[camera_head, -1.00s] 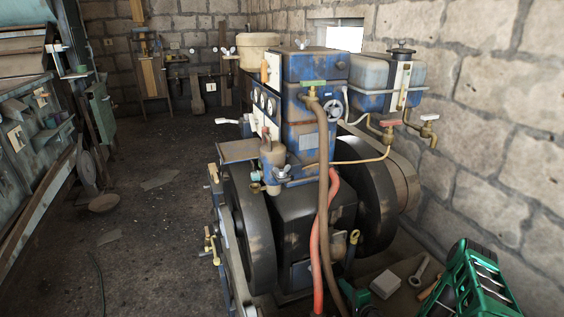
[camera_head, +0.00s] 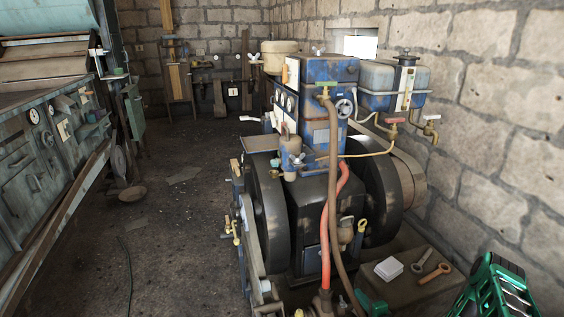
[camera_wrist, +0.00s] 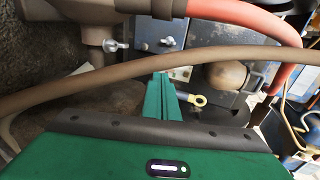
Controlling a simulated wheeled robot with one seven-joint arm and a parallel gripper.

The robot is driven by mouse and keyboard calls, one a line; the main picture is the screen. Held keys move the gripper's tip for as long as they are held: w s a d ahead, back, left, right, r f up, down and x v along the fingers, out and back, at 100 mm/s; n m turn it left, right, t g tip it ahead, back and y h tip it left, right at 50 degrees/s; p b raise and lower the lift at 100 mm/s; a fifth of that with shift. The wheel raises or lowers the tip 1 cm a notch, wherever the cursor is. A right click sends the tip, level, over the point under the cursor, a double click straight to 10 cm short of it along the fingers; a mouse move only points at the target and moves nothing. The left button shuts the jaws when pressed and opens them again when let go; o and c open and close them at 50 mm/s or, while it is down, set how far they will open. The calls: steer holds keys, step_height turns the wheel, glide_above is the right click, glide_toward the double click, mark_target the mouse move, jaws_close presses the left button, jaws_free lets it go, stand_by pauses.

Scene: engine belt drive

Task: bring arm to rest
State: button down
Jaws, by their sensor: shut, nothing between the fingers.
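My gripper (camera_wrist: 162,98) shows in the wrist view as green fingers, shut and empty. A brown hose (camera_wrist: 130,75) crosses the view just beyond the fingertips, and I cannot tell whether they touch. A small yellow-ended eye fitting (camera_wrist: 199,101) is to the right of the fingers.
A stone wall (camera_head: 525,90) closes the right side. A low surface (camera_head: 400,292) holds a white box (camera_head: 388,269) and wrenches (camera_head: 424,259). A green slotted object (camera_head: 497,292) is at the lower right. The floor (camera_head: 185,235) between has free room.

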steer(key=w+a+r+n+g+y, duration=0.1)
steer(key=a+r+n+g+y, duration=0.15)
steer(key=r+n, duration=0.45)
steer(key=a+r+n+g+y, duration=0.1)
steer(key=r+n+g+y, duration=0.25)
steer(key=r, duration=0.55)
steer(key=s+d+r+n+g+h, duration=0.1)
steer(key=s+d+r+g+h, duration=0.4)
steer(key=s+r, duration=0.65)
steer(key=s+d+r+n+g+h, duration=0.1)
steer(key=s+d+r+h, duration=0.2)
steer(key=s+d+r, duration=0.65)
steer(key=s+r+m+g, duration=0.1)
steer(key=s+r+m, duration=0.1)
steer(key=s+r, duration=0.4)
steer(key=s+r+m+g+h, duration=0.1)
steer(key=s+r, duration=0.5)
steer(key=s, duration=0.8)
steer(key=shift+a+r+m, duration=0.25)
steer(key=shift+a+m, duration=0.1)
steer(key=shift+m, duration=0.1)
steer(key=shift+w, duration=0.2)
